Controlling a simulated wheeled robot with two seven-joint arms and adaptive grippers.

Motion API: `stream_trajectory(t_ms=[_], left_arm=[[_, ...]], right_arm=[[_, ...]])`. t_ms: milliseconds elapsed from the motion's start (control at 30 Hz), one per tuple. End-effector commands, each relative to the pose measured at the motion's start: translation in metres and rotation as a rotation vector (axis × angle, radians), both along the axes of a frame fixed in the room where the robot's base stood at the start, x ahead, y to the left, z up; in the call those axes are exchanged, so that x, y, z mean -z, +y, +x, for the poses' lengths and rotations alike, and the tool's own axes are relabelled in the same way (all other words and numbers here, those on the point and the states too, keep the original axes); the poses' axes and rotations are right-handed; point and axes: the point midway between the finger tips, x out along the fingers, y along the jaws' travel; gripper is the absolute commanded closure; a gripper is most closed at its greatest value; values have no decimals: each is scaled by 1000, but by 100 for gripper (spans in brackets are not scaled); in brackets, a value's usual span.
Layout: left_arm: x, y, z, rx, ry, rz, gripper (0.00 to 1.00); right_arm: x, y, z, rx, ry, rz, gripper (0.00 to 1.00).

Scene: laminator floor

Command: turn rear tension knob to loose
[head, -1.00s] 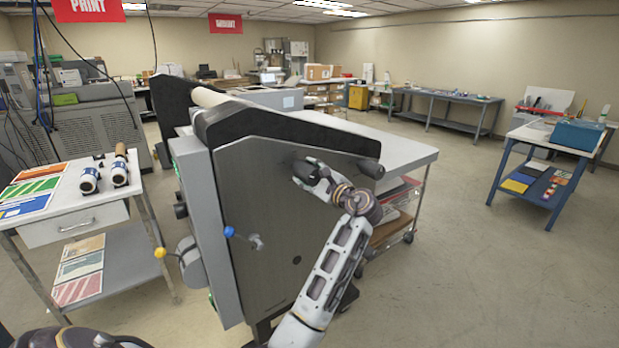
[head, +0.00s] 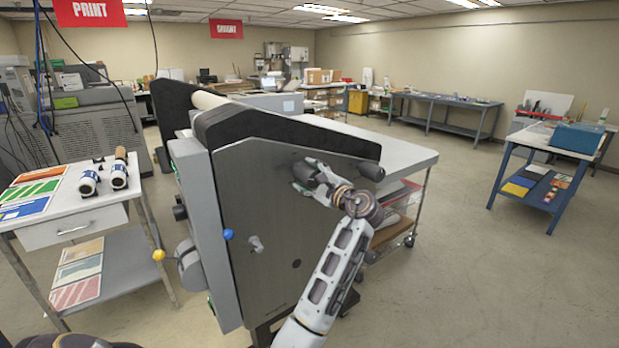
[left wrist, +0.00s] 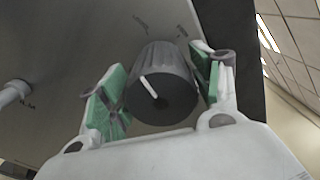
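The rear tension knob (left wrist: 165,90) is a dark grey ribbed knob on the grey side panel (head: 255,200) of the laminator. In the left wrist view its white pointer line slants to the upper left of the picture. My left gripper (head: 306,178) is at the upper part of the panel. In the left wrist view its green-padded fingers stand open on either side of the knob, with a gap at the left pad and a narrower one at the right. In the head view the fingers partly hide the knob. My right gripper is not seen.
A blue-ball lever (head: 228,234) and a yellow-ball handle (head: 159,255) stick out from the machine's lower left. A side table (head: 100,218) stands at left.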

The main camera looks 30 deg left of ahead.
Motion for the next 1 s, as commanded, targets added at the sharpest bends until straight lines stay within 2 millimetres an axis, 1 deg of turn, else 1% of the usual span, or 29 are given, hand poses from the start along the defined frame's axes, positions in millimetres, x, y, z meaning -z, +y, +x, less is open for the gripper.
stream_trajectory(t_ms=[267, 533, 667, 1000], left_arm=[[-1, 0, 0, 0, -1, 1, 26], [-1, -6, -2, 1, 1, 1, 26], [-1, -16, -7, 1, 0, 1, 26], [0, -54, -22, 2, 1, 0, 26]], right_arm=[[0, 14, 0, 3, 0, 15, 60], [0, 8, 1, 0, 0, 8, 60], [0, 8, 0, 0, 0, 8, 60], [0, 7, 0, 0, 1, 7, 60]])
